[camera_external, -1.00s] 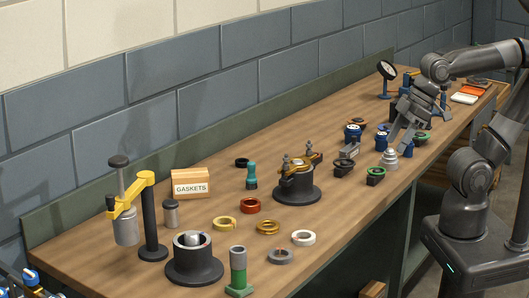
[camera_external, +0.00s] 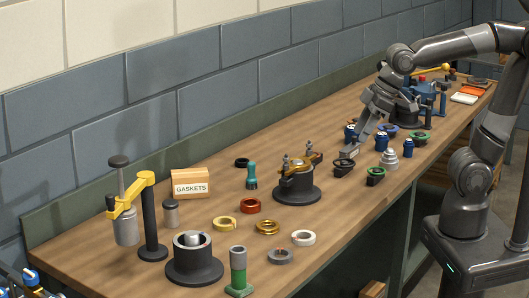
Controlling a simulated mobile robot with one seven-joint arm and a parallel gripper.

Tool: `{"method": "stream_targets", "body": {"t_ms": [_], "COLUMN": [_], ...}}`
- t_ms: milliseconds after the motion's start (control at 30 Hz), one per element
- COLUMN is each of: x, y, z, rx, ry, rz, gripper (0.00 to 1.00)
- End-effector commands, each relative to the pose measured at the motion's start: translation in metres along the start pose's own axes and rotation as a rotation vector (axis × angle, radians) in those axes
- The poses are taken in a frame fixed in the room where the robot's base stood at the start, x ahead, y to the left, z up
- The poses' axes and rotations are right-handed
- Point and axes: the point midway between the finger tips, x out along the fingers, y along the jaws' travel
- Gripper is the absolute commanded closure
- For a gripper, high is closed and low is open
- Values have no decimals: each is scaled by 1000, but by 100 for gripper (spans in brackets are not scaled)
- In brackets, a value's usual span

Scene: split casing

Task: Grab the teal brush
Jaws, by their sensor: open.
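The teal brush (camera_external: 251,174) stands upright on the workbench, with a teal handle on top and a dark lower end. It is just right of the cardboard gaskets box and left of the dark round fixture. My gripper (camera_external: 358,151) is open, pointing down and to the left above the bench. It is well to the right of the brush and farther back, near several blue and dark parts. The small gap between its fingers is hard to make out at this size.
The gaskets box (camera_external: 192,187) stands left of the brush. A dark fixture with brass clamps (camera_external: 297,184) stands between the brush and my gripper's side. A red ring (camera_external: 250,205) lies in front of the brush. A yellow-armed stand (camera_external: 148,215) is at the far left.

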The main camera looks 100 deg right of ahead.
Motion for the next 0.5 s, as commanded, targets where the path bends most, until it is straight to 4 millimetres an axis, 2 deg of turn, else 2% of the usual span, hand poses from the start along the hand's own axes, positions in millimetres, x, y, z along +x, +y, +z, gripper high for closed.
{"method": "stream_targets", "body": {"t_ms": [33, 200, 367, 500], "x": [9, 39, 74, 110], "y": [9, 40, 77, 115], "z": [-15, -60, -97, -123], "rx": [22, 85, 147, 204], "ry": [-11, -27, -43, -56], "rz": [14, 52, 81, 101], "gripper": [53, 53, 53, 53]}}
